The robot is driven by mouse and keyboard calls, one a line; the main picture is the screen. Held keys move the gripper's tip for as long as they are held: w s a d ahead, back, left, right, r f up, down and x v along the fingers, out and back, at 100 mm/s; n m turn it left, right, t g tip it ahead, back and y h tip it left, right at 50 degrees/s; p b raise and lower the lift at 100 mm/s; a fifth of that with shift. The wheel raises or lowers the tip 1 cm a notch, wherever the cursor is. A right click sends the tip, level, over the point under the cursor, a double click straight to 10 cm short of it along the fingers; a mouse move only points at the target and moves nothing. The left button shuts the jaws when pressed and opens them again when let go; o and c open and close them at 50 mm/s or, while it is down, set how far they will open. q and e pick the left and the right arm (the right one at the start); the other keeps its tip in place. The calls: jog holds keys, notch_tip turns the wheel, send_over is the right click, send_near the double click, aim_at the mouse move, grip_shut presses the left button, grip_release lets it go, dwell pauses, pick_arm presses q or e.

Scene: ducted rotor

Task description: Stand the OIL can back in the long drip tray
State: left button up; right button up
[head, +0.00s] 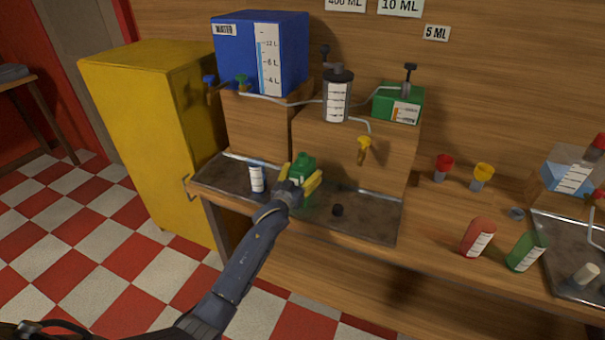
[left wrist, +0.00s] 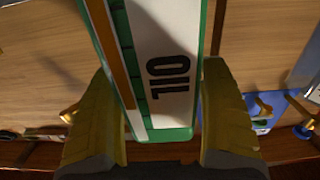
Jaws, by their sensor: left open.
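The green OIL can (head: 303,165) appears to stand upright at the long drip tray (head: 372,208), near its middle. My right gripper is not in view.
Wooden boxes with a blue water tank (head: 240,50) and spouts rise behind. Red (head: 477,237) and green (head: 526,250) bottles stand further right.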

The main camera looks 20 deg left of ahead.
pick_arm(q)
jog(key=s+a+f+m+g+y, duration=0.2)
jog(key=s+a+f+g, duration=0.15)
jog(key=s, duration=1.25)
jog(key=s+a+f+m+g+y, duration=0.2)
jog(key=s+f+g, duration=0.25)
jog(key=s, duration=1.25)
jog(key=s+a+f+m+g+y, duration=0.25)
jog(key=s+f, duration=0.25)
jog(key=s, duration=1.1)
jog(key=s+d+f+n+g+h, duration=0.1)
jog(key=s+d+f+g+h, duration=0.1)
jog(key=f, duration=1.4)
jog(key=s+d+f+g+h, duration=0.1)
jog(key=s+d+f, duration=0.15)
jog(key=f, duration=1.35)
jog(key=s+f+n+g+h, duration=0.1)
jog(key=s+f+n+g, duration=0.2)
jog(key=s+f, duration=1.6)
jog(key=shift+s+d+f+h, duration=0.15)
jog(key=shift+s+f+h, duration=0.2)
jog(key=shift+s, duration=0.3)
